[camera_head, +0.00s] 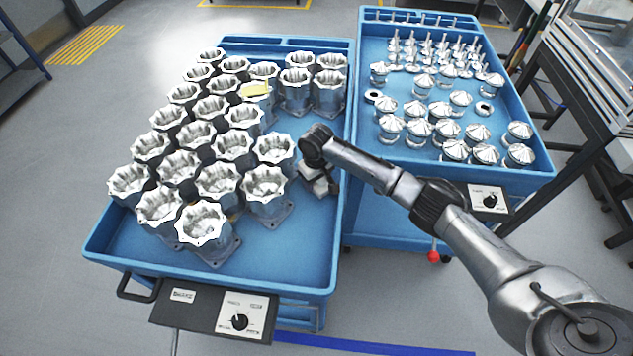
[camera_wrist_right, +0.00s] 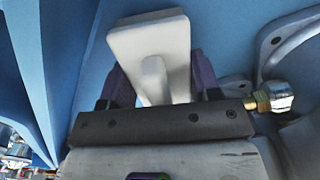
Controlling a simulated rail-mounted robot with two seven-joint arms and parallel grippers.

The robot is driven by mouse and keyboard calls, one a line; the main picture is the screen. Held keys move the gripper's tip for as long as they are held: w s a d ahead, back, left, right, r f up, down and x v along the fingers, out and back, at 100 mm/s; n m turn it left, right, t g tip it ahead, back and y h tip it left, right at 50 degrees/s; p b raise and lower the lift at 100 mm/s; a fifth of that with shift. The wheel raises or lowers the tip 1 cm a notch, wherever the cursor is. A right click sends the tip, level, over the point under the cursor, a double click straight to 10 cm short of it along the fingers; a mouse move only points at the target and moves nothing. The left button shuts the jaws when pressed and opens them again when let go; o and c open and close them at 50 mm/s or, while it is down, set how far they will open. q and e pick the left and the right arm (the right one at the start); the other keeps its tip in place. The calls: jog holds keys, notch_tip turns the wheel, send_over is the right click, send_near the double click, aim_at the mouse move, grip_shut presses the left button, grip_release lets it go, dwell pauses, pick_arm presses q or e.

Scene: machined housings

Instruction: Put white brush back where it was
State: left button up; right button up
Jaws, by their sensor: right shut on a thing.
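The white brush (camera_wrist_right: 148,50) shows in the right wrist view, with a broad pale head and a narrower neck between the fingers. My right gripper (camera_wrist_right: 155,90) is shut on the brush at its neck, close to the blue cart's inner surface. In the head view my right gripper (camera_head: 322,184) is low at the right side of the left blue cart (camera_head: 285,262), beside the metal housings (camera_head: 266,184). The brush is hard to make out there, mostly hidden by the wrist. My left gripper is not in view.
Several housings stand in rows on the left cart, one with a yellow item (camera_head: 256,89) on it. The right blue cart (camera_head: 480,172) holds several cone-topped metal parts (camera_head: 447,128). The left cart's front right area is bare.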

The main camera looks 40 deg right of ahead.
jog(key=shift+f, duration=0.3)
jog(key=o, duration=0.9)
notch_tip(320, 180, up, 11)
jog(key=p, duration=0.3)
jog(key=shift+r, duration=0.65)
